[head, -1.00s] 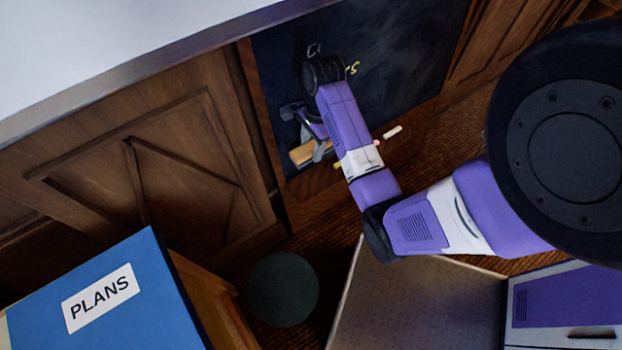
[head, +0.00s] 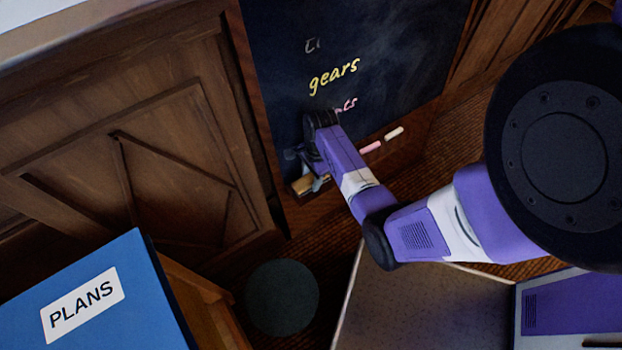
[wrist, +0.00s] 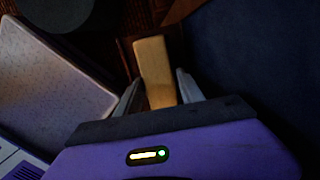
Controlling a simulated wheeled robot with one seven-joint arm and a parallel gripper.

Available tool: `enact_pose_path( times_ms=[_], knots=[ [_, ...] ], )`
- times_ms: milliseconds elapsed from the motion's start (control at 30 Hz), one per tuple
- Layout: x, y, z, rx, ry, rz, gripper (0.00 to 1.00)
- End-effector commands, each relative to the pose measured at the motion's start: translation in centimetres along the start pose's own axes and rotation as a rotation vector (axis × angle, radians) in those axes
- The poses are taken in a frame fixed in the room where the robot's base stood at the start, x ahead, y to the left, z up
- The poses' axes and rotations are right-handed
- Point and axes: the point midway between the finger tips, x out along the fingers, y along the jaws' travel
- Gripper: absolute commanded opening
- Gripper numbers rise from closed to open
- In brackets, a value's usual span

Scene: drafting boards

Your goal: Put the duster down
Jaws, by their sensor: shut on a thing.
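The duster, a block with a tan wooden face, shows in the head view (head: 303,186) at the lower left corner of the chalkboard (head: 270,60). It also shows in the wrist view (wrist: 154,62), pointing away between the two grey fingers. My gripper (head: 316,182) is shut on the duster; its fingers stand on either side of it in the wrist view (wrist: 158,88). The duster is by the left end of the wooden chalk ledge (head: 408,152). I cannot tell whether it touches the ledge. My arm hides part of the board and ledge.
A pink chalk (head: 371,147) and a white chalk (head: 394,133) lie on the ledge, right of my forearm. The board bears "gears" and other writing. A blue box marked PLANS (head: 130,270) and a dark round stool or bin (head: 282,297) are in front.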

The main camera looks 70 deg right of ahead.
Motion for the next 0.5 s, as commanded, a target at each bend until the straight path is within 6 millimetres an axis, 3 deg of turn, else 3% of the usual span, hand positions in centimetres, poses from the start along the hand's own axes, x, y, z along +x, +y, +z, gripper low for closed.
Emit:
enact_pose_path(
  times_ms=[500],
  knots=[
    [0.99,-0.02,-0.12,-0.001,0.000,-0.001,0.07]
  ],
)
